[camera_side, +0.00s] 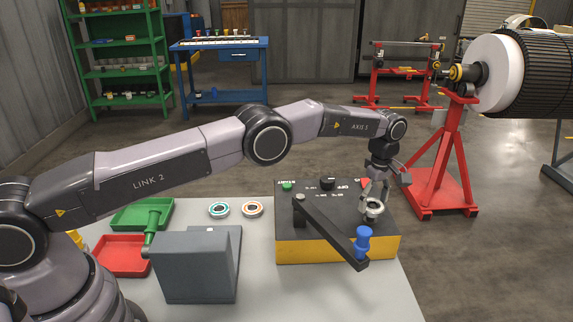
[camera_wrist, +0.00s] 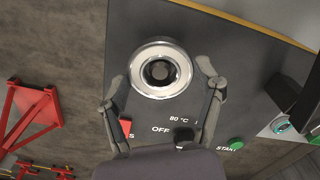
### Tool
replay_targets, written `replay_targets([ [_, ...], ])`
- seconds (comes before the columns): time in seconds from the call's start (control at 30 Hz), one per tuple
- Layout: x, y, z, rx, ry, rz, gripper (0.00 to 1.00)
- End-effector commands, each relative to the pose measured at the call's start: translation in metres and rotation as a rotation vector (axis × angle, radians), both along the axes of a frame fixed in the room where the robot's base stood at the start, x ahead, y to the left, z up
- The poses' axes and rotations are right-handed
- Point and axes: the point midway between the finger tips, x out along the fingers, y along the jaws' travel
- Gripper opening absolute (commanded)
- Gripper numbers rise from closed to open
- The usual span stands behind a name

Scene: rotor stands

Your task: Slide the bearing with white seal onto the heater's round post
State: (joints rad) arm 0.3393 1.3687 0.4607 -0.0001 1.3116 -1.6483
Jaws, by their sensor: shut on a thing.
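The bearing with white seal (camera_wrist: 160,92) is a bright metal ring between the two fingers of my gripper (camera_wrist: 163,76) in the wrist view. The fingers are shut on it from opposite sides. In the side view my gripper (camera_side: 375,193) points down and holds the bearing (camera_side: 374,215) at the right part of the heater's top. Through the bearing's bore a round grey end of the heater's post (camera_wrist: 158,71) shows, roughly centred. I cannot tell whether the bearing is around the post or above it. The heater (camera_side: 335,249) is a black-topped box with a yellow band.
A black swing arm (camera_side: 330,231) with a blue handle (camera_side: 362,240) crosses the heater close to the left of my gripper. Teal-sealed (camera_side: 219,210) and orange-sealed (camera_side: 252,209) bearings lie on the table. A grey block (camera_side: 195,268), green tray (camera_side: 130,215) and red tray (camera_side: 120,256) stand left.

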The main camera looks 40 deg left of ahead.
Motion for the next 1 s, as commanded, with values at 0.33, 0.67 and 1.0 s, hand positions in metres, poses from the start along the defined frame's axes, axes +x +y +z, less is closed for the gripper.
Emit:
replay_targets([
  [0.33,0.000,0.000,-0.011,0.000,0.001,0.000,0.35],
  [0.67,0.000,0.000,-0.018,0.000,-0.001,0.000,0.35],
  [1.0,0.000,0.000,-0.018,0.000,-0.001,0.000,0.35],
])
